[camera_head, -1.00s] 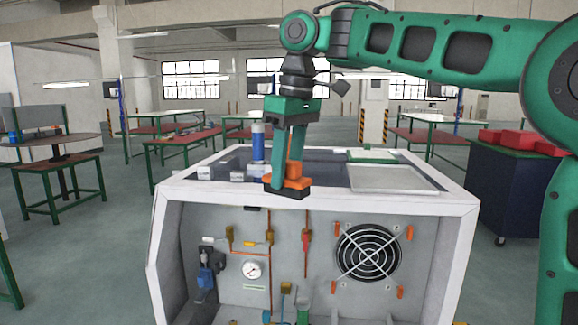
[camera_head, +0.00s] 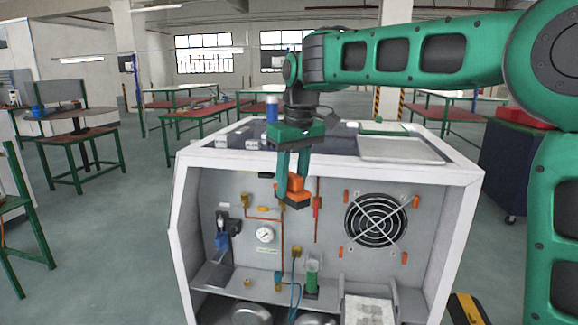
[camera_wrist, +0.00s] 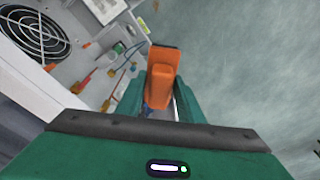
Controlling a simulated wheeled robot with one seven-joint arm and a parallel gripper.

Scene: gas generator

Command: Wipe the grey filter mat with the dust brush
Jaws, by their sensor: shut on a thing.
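The dust brush (camera_head: 294,187) has an orange block handle and a dark lower end. My gripper (camera_head: 292,180) is shut on it and holds it in the air before the open front of the generator cabinet, left of the fan. The brush also shows in the wrist view (camera_wrist: 164,78) between my green fingers. A mottled pale grey panel (camera_head: 368,309) at the cabinet's lower right looks like the filter mat; the picture's bottom edge cuts it off. My gripper is above and left of it, well apart. A pale panel (camera_wrist: 104,9) at the wrist view's top may be the same.
The white cabinet frame (camera_head: 470,178) surrounds the opening. Inside are a round fan (camera_head: 375,220), a pressure gauge (camera_head: 265,234), pipes and a green-topped fitting (camera_head: 312,277). A grey flat panel (camera_head: 402,150) lies on top. Open floor lies left of the cabinet.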

